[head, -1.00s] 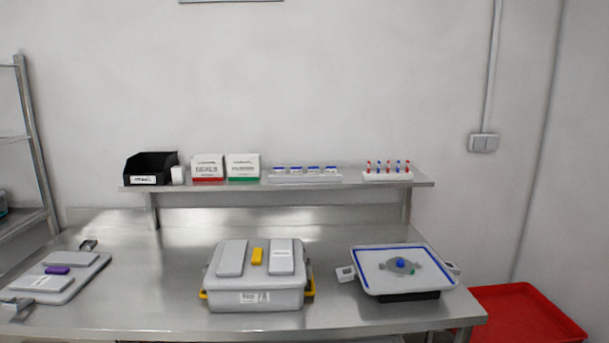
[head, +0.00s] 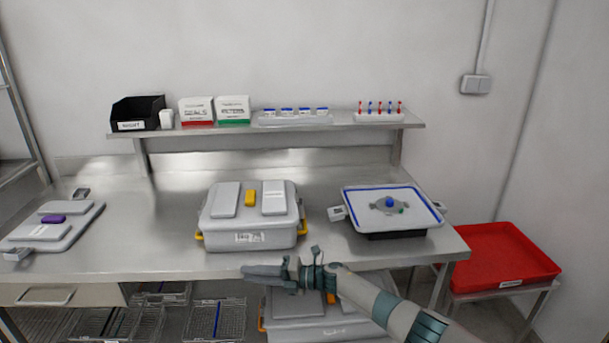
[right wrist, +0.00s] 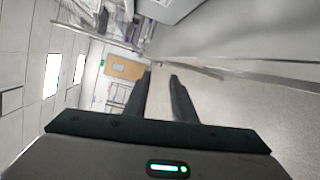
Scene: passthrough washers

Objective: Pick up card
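My right gripper (head: 246,272) reaches in from the lower right, in front of the bench edge and below the grey lidded container (head: 252,229). Its two fingers (right wrist: 160,75) stand apart in the right wrist view with nothing between them. No separate card can be made out for certain. A white label shows on the front of the container, too small to read. A small white block (head: 166,119) stands beside the black bin (head: 138,113) on the shelf; I cannot tell whether it holds cards. My left gripper is not in view.
The steel bench (head: 145,245) also carries a grey lid with a purple block (head: 53,219) and a blue-edged tray (head: 352,211). Boxes and vials line the shelf (head: 345,126). Wire baskets (head: 215,320) and another container sit below. A red tray (head: 500,255) stands right.

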